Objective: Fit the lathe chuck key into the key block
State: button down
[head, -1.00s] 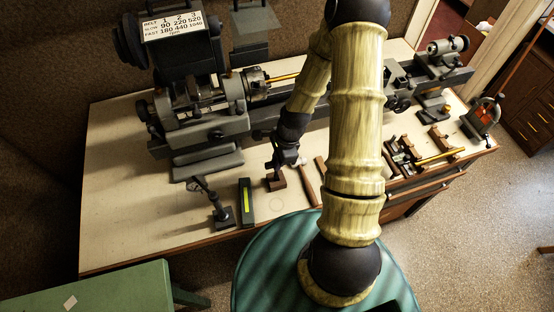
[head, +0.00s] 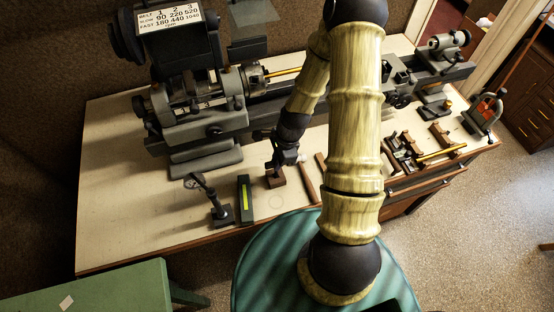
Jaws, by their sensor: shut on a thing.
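The key block (head: 277,182) is a small brown wooden block near the front edge of the workbench. My gripper (head: 277,165) is directly above it, pointing down, with its fingers at or just over the block's top. It is shut on a thin dark piece, which looks like the chuck key. The key is too small and too covered by the fingers to make out clearly. I cannot tell whether its end is inside the block's hole or only above it.
A dial indicator stand (head: 221,214) and a dark level with a yellow-green vial (head: 246,200) stand left of the block. A hammer (head: 307,182) lies close on its right. The grey lathe (head: 205,125) runs behind. Bare benchtop (head: 120,215) lies far left.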

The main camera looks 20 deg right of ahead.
jog(key=shift+f, duration=0.25)
jog(key=shift+f+b, duration=0.3)
jog(key=shift+b, duration=0.05)
jog(key=shift+f, duration=0.1)
jog(key=c, duration=1.3)
grip_release()
jog(key=shift+c, duration=0.2)
jog(key=b+v, duration=0.2)
jog(key=v, duration=1.5)
jog(key=shift+r, duration=0.25)
